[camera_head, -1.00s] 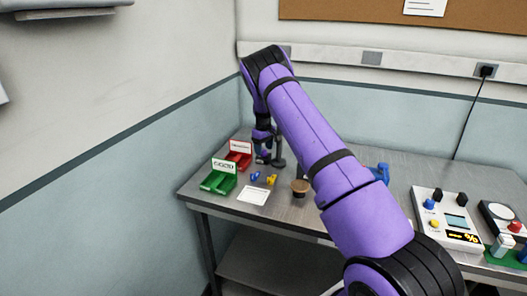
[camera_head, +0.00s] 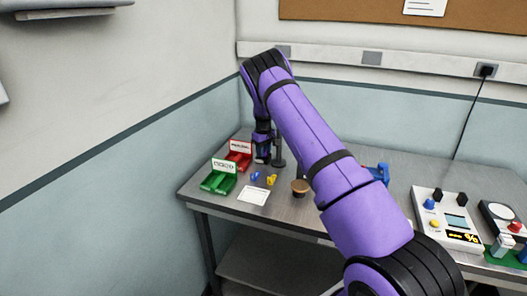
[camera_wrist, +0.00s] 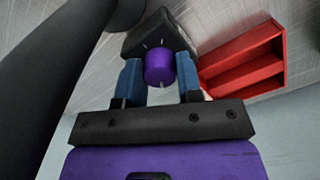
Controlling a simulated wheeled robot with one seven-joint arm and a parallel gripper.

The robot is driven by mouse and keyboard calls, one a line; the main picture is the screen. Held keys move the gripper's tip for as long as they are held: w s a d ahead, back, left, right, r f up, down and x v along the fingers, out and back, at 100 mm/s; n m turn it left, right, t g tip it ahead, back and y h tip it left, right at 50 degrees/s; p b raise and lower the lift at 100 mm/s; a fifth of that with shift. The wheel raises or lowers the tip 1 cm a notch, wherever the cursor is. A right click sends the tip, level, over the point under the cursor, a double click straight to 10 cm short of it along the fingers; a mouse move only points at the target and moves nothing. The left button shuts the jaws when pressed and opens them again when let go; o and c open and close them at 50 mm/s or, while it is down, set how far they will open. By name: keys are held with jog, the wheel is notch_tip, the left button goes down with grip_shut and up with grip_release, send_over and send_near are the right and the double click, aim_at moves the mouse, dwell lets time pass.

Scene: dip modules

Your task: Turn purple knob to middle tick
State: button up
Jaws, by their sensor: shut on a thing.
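The purple knob (camera_wrist: 158,67) sits on a dark block-like base (camera_wrist: 158,30) in the wrist view. My gripper (camera_wrist: 159,74) has its two blue fingers on either side of the knob and is shut on it. Small pale marks show by the knob's upper edge; which tick the knob points to cannot be told. In the head view my gripper (camera_head: 263,158) is low over the back left of the table, and the knob cannot be made out there.
A red bin (camera_head: 239,154) stands close by my gripper, with a green bin (camera_head: 218,181) in front of it. Blue and yellow small parts, a white card (camera_head: 253,195) and a brown round thing (camera_head: 299,187) lie nearby. A control panel (camera_head: 447,216) stands at the right.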

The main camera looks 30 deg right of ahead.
jog(key=shift+m, duration=1.1)
jog(key=o, duration=0.9)
jog(key=shift+r, duration=0.15)
notch_tip(320, 180, up, 11)
jog(key=shift+f, duration=0.2)
